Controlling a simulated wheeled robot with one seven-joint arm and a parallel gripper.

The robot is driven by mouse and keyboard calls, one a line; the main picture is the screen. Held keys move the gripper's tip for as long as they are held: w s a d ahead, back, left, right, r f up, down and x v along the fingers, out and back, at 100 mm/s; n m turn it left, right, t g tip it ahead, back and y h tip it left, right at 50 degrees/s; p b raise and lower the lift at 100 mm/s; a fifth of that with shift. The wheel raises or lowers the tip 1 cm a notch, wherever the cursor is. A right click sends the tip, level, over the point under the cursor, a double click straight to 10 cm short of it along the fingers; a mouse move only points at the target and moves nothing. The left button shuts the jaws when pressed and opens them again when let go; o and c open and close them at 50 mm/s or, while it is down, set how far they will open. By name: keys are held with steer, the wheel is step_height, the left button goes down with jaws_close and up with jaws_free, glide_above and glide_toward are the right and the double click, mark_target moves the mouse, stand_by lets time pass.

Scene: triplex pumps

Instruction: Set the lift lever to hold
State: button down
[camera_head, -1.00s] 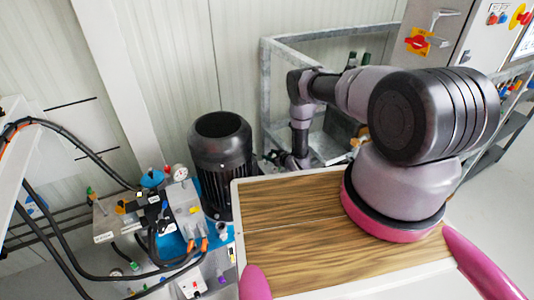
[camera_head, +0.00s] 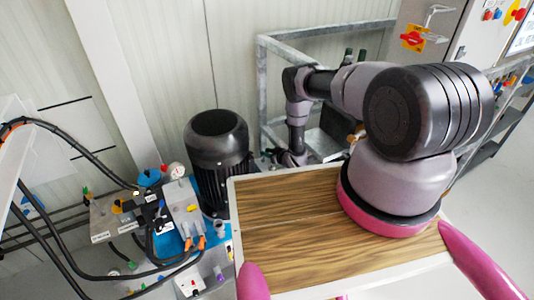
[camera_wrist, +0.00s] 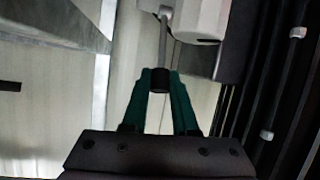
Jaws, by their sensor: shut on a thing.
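In the wrist view, my gripper (camera_wrist: 160,92) has two dark green fingers closed around a black knob (camera_wrist: 159,78). The knob sits at the end of a thin grey rod, the lift lever (camera_wrist: 163,42). The rod runs up to a pale grey housing (camera_wrist: 201,18). The fingers touch the knob on both sides. In the head view, the far end of my arm reaches down beside the metal frame, and the lever and fingertips cannot be made out there. No position markings for the lever are readable.
A black cylindrical motor (camera_head: 218,160) stands left of my arm's end. A galvanized metal frame (camera_head: 262,85) stands behind it. A valve block with hoses and a gauge (camera_head: 176,170) is at the left. A control cabinet (camera_head: 440,30) is at the upper right.

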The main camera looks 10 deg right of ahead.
stand_by(0.9)
steer(key=shift+w+a+r+g+h, duration=0.15)
steer(key=shift+w+r+g, duration=0.05)
steer(key=shift+w+g, duration=0.2)
steer(key=shift+w+a+r+g+h, duration=0.1)
steer(key=shift+w+r+g+h, duration=0.1)
steer(key=shift+w+g, duration=0.2)
steer(key=shift+w+a+r+g+h, duration=0.1)
steer(key=shift+w+a+g+h, duration=0.15)
steer(key=shift+w+g, duration=0.45)
steer(key=shift+w+a+g+h, duration=0.15)
steer(key=shift+w+g+h, duration=0.15)
steer(key=shift+w+g, duration=0.4)
steer(key=c, duration=0.7)
jaws_free()
steer(key=shift+s, duration=0.1)
steer(key=v, duration=1.1)
